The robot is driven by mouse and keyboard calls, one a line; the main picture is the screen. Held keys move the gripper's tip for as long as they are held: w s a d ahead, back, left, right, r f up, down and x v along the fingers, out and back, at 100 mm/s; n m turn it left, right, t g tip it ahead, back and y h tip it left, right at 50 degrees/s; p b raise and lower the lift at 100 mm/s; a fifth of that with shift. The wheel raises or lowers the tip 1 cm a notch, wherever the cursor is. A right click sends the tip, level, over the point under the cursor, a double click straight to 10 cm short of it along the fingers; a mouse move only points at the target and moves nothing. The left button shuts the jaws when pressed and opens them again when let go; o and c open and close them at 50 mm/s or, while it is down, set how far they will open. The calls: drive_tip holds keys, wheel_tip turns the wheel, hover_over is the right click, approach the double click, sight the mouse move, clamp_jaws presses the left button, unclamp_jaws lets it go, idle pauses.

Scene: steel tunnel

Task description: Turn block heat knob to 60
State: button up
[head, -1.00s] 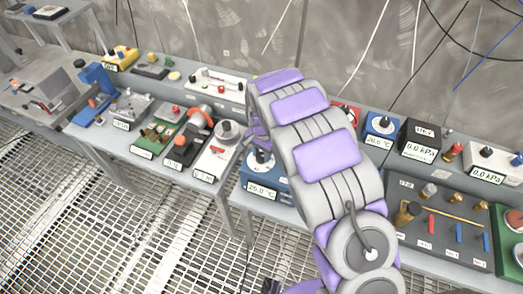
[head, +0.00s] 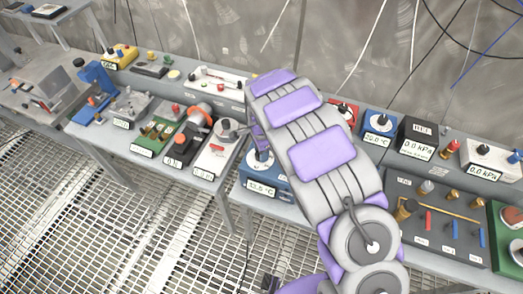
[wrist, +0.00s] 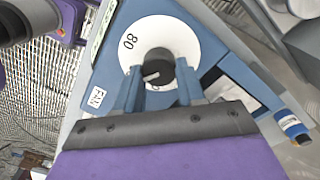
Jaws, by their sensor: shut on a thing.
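The block heat knob (wrist: 157,68) is a black knob with a pale pointer line, on a white dial (wrist: 130,42) of a blue box (wrist: 220,40). The dial shows 80 at its upper left; other marks are partly hidden. My gripper (wrist: 160,76) has its two blue-grey fingers on either side of the knob and is shut on it. In the head view the blue box (head: 284,194) sits on the bench below my arm, its dial partly hidden. Its display (head: 261,188) seems to read about 33.5 °C.
A grey device with a red handle (head: 217,150) stands close to the left. A second blue dial box (head: 380,125) and a black kPa box (head: 418,139) stand to the right. A panel with brass fittings and valves (head: 440,215) lies at the lower right.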

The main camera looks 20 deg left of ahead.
drive_tip(key=shift+w+a+r, duration=0.15)
drive_tip(key=o, duration=1.1)
drive_tip(key=shift+a, duration=0.1)
drive_tip(key=shift+c, duration=0.2)
wheel_tip(320, 180, up, 17)
drive_tip(key=p, duration=0.1)
